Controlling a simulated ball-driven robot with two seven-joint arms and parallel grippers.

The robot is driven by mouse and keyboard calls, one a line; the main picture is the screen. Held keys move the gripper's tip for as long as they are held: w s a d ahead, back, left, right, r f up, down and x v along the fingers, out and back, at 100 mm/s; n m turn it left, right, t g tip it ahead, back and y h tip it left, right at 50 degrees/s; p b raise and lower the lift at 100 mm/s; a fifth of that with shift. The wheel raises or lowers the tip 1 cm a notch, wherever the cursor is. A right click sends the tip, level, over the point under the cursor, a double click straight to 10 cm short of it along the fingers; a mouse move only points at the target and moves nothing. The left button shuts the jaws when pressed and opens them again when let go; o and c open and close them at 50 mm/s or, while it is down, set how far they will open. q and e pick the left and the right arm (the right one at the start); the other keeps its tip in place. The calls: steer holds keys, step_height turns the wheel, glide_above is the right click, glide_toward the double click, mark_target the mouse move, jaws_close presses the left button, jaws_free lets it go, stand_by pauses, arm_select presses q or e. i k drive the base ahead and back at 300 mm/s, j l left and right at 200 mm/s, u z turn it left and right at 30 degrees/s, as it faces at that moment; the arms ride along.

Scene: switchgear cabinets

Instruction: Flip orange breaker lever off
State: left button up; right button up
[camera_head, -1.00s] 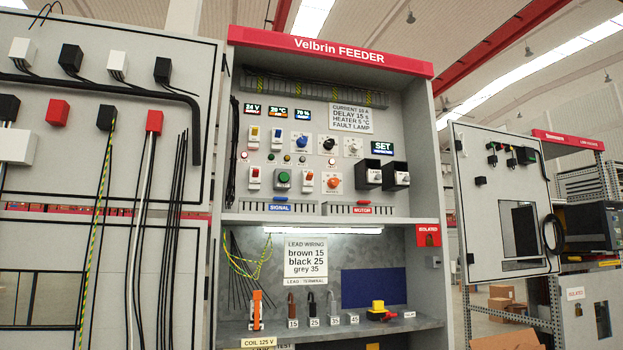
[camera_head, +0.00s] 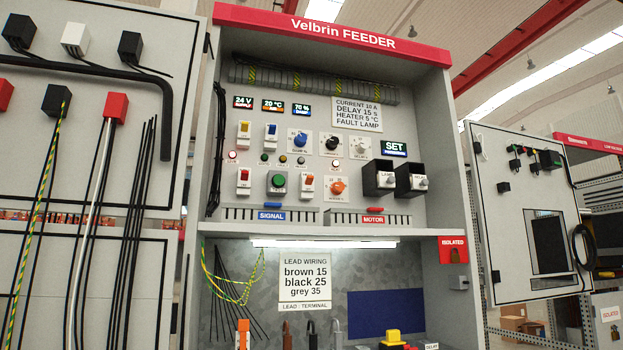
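The breaker with the orange lever (camera_head: 308,184) is a small white unit in the lower row of the cabinet's upper panel. It sits between a green push button (camera_head: 278,183) and an orange rotary knob (camera_head: 338,187). Breakers with a yellow lever (camera_head: 244,130), a blue lever (camera_head: 271,131) and a red lever (camera_head: 244,177) are to its left and above. The orange lever is too small to tell its position surely. Neither of my grippers is in view.
The Velbrin FEEDER cabinet (camera_head: 447,150) stands open ahead. Two black boxes (camera_head: 378,180) jut out right of the orange knob. A shelf with a lamp (camera_head: 324,244) runs below the panel. A grey cabinet with hanging cables (camera_head: 90,190) stands close at left.

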mark_target(310, 178)
steer(key=i+l, duration=0.2)
steer(key=l, duration=0.2)
steer(key=i+l, duration=0.2)
steer(key=l, duration=0.2)
steer(key=i+l, duration=0.45)
steer(key=l, duration=0.3)
steer(key=i+l, duration=0.2)
steer(key=l, duration=0.2)
